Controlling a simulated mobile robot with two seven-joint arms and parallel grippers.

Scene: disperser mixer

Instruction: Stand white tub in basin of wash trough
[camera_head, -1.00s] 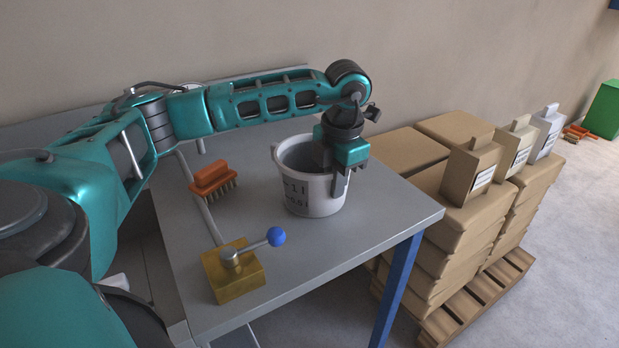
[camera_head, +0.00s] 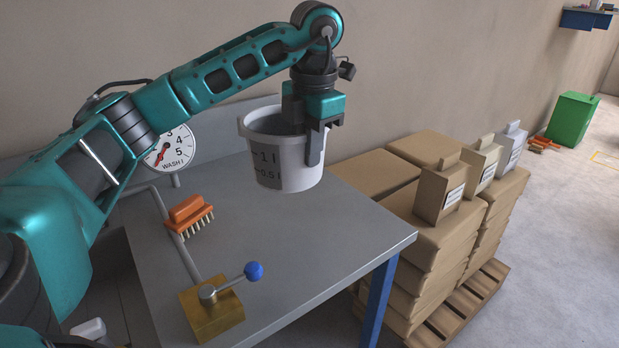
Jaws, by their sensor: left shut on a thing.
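The white tub (camera_head: 282,165) is upright with dark volume marks on its side. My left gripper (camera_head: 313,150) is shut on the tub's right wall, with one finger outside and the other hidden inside. The tub hangs above the grey metal top (camera_head: 330,235) with its base clear of it. The basin of the wash trough cannot be made out; a dark area shows at the lower left beside the grey top. My right gripper is not in view.
An orange brush (camera_head: 188,213) and a brass block with a blue-knobbed lever (camera_head: 212,308) are on the left of the top. A round WASH dial (camera_head: 168,148) stands behind. Stacked sacks (camera_head: 440,250) on a pallet stand to the right. The top's front right is clear.

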